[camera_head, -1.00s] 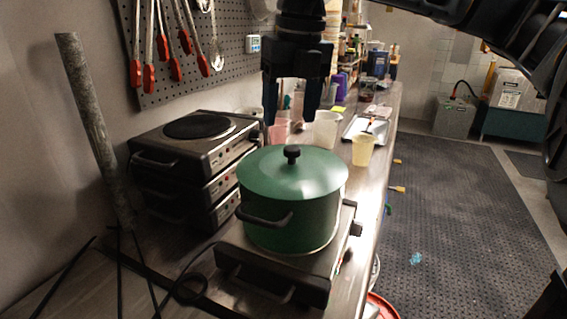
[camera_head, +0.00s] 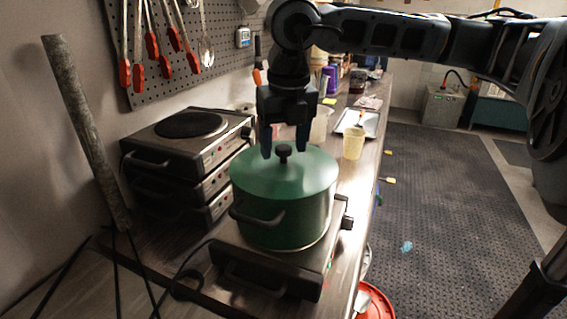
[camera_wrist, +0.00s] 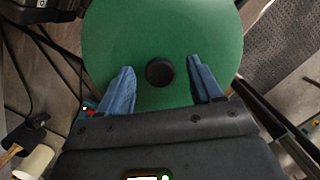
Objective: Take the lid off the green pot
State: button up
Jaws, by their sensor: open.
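The green pot (camera_head: 290,222) stands on a hot plate (camera_head: 265,268) on the bench, in the middle of the head view. Its green lid (camera_head: 300,176) sits on it and carries a round black knob (camera_head: 284,152). My gripper (camera_head: 284,153) points down over the lid, open, with one finger on each side of the knob in the head view. The fingers look apart from the knob. I cannot tell their exact height above the lid.
A stack of hot plates (camera_head: 185,150) stands left of the pot. A yellow cup (camera_head: 353,142) and a tray (camera_head: 358,122) stand behind it to the right. Tongs hang on the pegboard (camera_head: 180,50). A red bucket (camera_head: 374,303) is below the bench edge.

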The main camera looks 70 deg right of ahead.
jog(key=shift+c, duration=0.4)
grip_shut()
